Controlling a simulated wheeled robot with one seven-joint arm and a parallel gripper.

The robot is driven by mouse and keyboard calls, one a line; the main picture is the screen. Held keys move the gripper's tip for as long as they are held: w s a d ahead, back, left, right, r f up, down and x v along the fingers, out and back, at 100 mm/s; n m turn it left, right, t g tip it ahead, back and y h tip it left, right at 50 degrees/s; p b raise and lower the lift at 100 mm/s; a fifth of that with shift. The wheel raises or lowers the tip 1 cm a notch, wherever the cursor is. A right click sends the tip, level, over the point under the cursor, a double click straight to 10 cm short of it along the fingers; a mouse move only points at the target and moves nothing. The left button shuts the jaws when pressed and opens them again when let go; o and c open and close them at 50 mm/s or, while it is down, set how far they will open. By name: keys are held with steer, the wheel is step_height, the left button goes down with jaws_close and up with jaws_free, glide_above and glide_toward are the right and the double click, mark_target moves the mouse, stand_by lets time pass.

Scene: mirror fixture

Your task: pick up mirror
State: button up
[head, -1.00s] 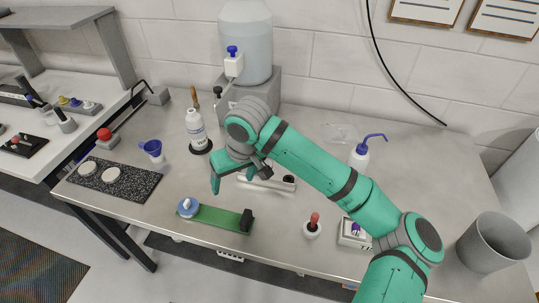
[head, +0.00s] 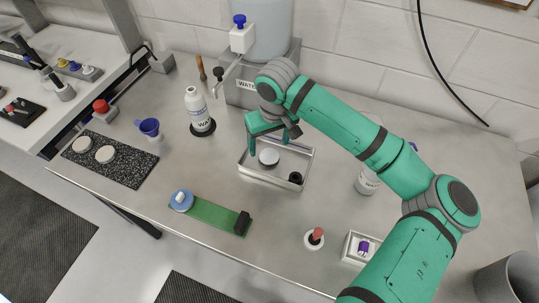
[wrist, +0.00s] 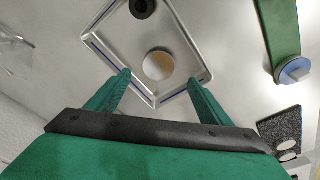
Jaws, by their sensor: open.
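A round, shiny disc that looks like the mirror (head: 268,157) lies flat in a shallow metal tray (head: 306,163). In the wrist view the mirror (wrist: 158,65) reflects a beige tone and lies near a tray corner (wrist: 158,101). My gripper (head: 268,146) is over the tray's far left part, pointing down. In the wrist view the open, empty fingers (wrist: 160,78) are spread to either side of the mirror's near edge. They appear above the mirror; the exact height is hard to tell.
A black ring (head: 295,178) shares the tray. A green rail with a blue round mount (head: 181,200) lies in front.

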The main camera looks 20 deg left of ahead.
mark_target(269, 156)
steer(key=shift+w+f, duration=0.15)
steer(key=shift+f, duration=0.4)
step_height(269, 156, down, 4)
steer(key=shift+f, duration=0.1)
steer(key=shift+a+f, duration=0.2)
steer(key=shift+f, duration=0.1)
steer(key=shift+d, duration=0.1)
steer(key=shift+w, duration=0.1)
steer(key=c, duration=1.2)
